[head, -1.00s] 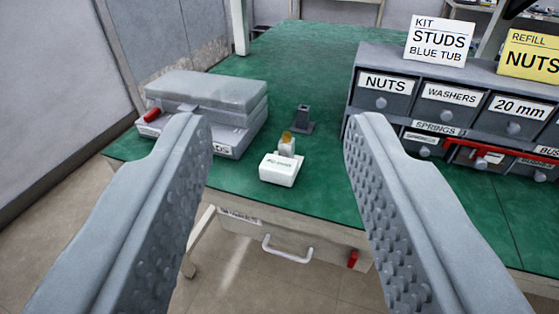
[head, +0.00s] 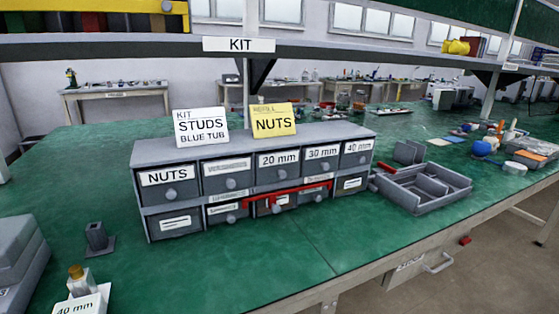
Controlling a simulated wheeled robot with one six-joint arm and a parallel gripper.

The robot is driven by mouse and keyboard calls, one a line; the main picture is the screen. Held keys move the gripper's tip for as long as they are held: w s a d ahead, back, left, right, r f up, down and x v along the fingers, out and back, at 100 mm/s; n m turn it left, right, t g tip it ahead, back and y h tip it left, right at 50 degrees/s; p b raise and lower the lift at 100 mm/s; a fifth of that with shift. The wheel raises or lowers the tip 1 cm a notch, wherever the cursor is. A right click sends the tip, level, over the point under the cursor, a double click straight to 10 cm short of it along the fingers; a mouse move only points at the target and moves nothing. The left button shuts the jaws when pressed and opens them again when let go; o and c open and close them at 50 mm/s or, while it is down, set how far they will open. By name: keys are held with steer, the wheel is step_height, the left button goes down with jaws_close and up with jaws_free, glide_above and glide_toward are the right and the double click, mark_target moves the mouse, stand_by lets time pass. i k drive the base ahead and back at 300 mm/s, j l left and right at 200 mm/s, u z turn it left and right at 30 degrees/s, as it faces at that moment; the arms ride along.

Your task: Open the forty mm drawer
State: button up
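The drawer labelled 40 mm (head: 356,153) is at the right end of the top row of a grey drawer cabinet (head: 250,145). It looks shut, with a round knob (head: 361,161) below its label. To its left are the drawers labelled 30 mm (head: 322,159) and 20 mm (head: 279,167). My gripper is not in the picture now, so its fingers cannot be seen.
A red bar (head: 303,189) crosses the front of the lower row. A grey divided tray (head: 428,190) stands close to the cabinet's right side. A white block (head: 78,305) marked 40 mm is at bottom left. The green bench in front of the cabinet is clear.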

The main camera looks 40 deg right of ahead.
mark_target(347, 160)
steer(key=z, duration=1.4)
